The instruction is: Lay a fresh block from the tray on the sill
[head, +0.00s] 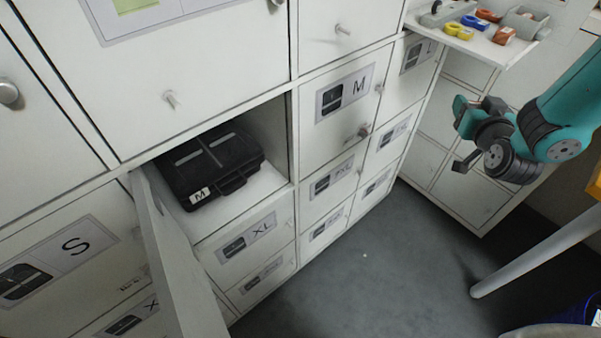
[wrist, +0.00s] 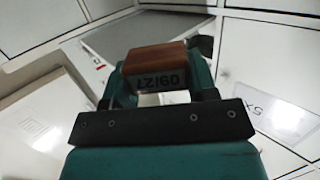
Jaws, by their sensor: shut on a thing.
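My gripper (head: 464,136) hangs at the right of the head view, in front of the white lockers and below the shelf. In the wrist view my gripper (wrist: 160,72) is shut on an orange-brown block (wrist: 155,58) with dark print, upside down, that seems to read 09/27. The block is clear of any surface, as far as I can tell. I cannot make it out in the head view. A white shelf or tray (head: 482,45) at the top right holds small coloured items, among them an orange-red block (head: 503,35). I cannot tell which surface is the sill.
An open locker compartment (head: 264,183) holds a black case (head: 210,163) labelled M. Its door (head: 172,255) stands open towards me. Closed, labelled locker doors surround it. The grey floor (head: 350,270) is clear in the middle. A pale slanted leg (head: 535,253) stands at the lower right.

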